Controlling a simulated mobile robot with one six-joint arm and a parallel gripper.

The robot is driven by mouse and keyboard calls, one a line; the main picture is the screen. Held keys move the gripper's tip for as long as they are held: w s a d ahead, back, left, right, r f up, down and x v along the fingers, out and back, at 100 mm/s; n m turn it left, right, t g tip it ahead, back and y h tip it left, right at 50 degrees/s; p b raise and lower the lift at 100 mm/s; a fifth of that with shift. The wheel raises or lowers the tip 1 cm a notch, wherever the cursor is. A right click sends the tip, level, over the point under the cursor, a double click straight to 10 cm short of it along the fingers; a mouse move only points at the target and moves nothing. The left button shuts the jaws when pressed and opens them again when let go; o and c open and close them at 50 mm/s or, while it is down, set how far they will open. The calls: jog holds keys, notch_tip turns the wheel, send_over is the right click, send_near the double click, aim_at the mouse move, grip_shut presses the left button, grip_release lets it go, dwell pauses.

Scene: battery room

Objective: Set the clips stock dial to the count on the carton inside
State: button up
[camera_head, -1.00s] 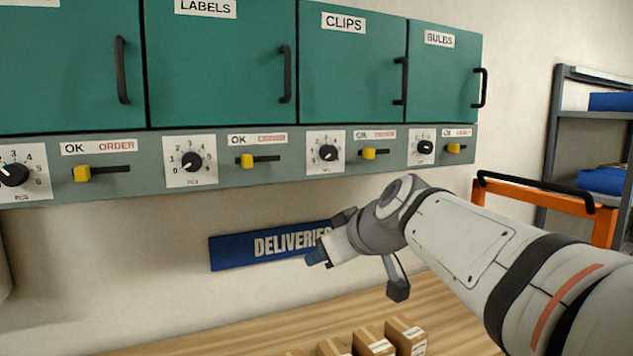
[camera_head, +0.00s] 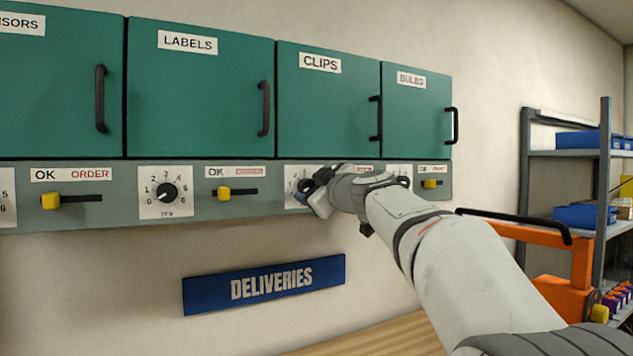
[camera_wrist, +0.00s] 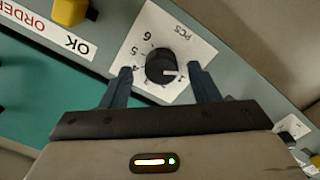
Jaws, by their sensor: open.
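The clips cabinet (camera_head: 322,100) is closed, its black handle (camera_head: 375,118) at the right edge; its inside and any carton there are hidden. Below it, the clips dial plate (camera_head: 292,178) is partly covered by my gripper (camera_head: 308,194). In the wrist view the black dial knob (camera_wrist: 158,64) sits between the two dark fingers of my gripper (camera_wrist: 163,82), which are open on either side of it. Contact with the knob cannot be told. The knob's white mark points toward the low end of the scale.
The yellow clips slider (camera_wrist: 70,11) lies beside the dial. The labels dial (camera_head: 167,191) and its yellow slider (camera_head: 224,193) are to the left. The blue DELIVERIES sign (camera_head: 265,284) hangs below. An orange cart (camera_head: 570,300) and a shelf rack (camera_head: 575,150) stand at the right.

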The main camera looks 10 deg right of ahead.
jog(key=shift+w+a, duration=0.2)
jog(key=shift+w, duration=0.4)
